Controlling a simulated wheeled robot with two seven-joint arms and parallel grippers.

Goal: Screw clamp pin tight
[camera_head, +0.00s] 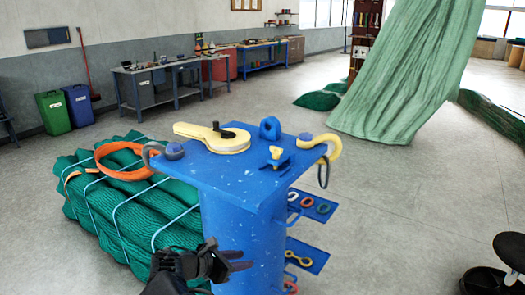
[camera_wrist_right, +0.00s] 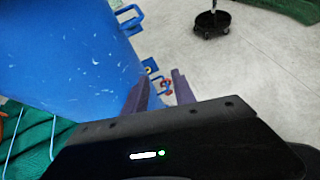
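A small yellow pin with a knob-like head (camera_head: 276,154) stands in a blue clamp (camera_head: 278,166) on top of the blue stand (camera_head: 240,190). I cannot tell how far the pin is screwed in. My right gripper (camera_head: 243,260) is low in front of the stand's column, below the top plate and well apart from the pin. In the right wrist view its two fingers (camera_wrist_right: 162,88) are spread with nothing between them, beside the blue column (camera_wrist_right: 65,60). The pin is not visible in the right wrist view. My left gripper is not in view.
A yellow tool (camera_head: 213,136), a blue lug (camera_head: 270,128) and a yellow hook (camera_head: 322,150) sit on the top plate. Side shelves (camera_head: 312,205) carry shackles. A bound green net bundle (camera_head: 120,200) lies left. Floor to the right is clear up to a black stool (camera_head: 490,280).

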